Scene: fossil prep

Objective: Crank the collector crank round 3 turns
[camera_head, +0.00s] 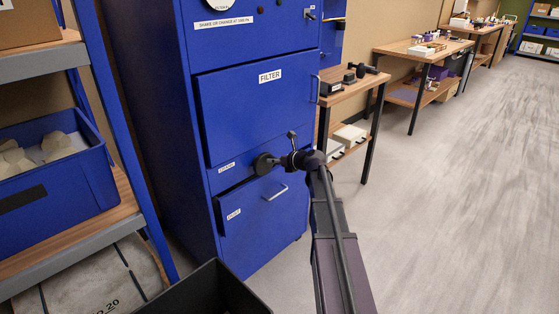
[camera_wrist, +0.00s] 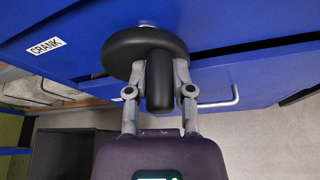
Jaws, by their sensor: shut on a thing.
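The collector is a tall blue cabinet (camera_head: 150,120) with a FILTER door (camera_head: 258,110) and a lower drawer (camera_head: 258,215) with a silver handle. The crank is a black round disc with a knob, on the cabinet front between door and drawer. Its disc (camera_head: 265,163) shows in the head view, and its disc (camera_wrist: 125,45) and upright black knob (camera_wrist: 160,85) show in the wrist view. My gripper (camera_wrist: 160,78) is shut on the knob, one finger on each side. In the head view my gripper (camera_head: 290,160) hides part of the crank.
A blue shelf rack with a blue bin (camera_head: 60,190) stands at the left. A black open container (camera_head: 205,290) is at the bottom. Wooden benches (camera_head: 350,90) line the wall at the right. The grey floor (camera_head: 470,200) on the right is clear.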

